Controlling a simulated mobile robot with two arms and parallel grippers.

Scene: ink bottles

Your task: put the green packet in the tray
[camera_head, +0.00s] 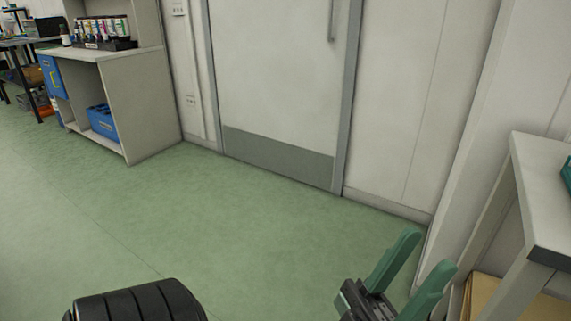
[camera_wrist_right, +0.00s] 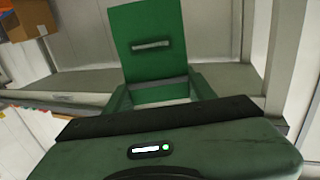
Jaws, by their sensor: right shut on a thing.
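The green packet (camera_wrist_right: 150,38) shows in the right wrist view, a flat green sheet with a small pale slot-like mark. My right gripper (camera_wrist_right: 160,86) is shut on its lower end. The right gripper is not in the head view. My left gripper (camera_head: 430,252) is in the head view at the lower right, with its two green fingers apart and nothing between them. A teal object (camera_head: 567,174) is cut off by the right edge of the head view; I cannot tell whether it is the tray.
A pale table (camera_head: 545,190) stands at the right, close to my left gripper. A counter (camera_head: 140,100) at the far left bears a dark rack of bottles (camera_head: 103,38), with a blue crate (camera_head: 102,122) below. The green floor (camera_head: 240,220) between is clear before a closed door (camera_head: 280,80).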

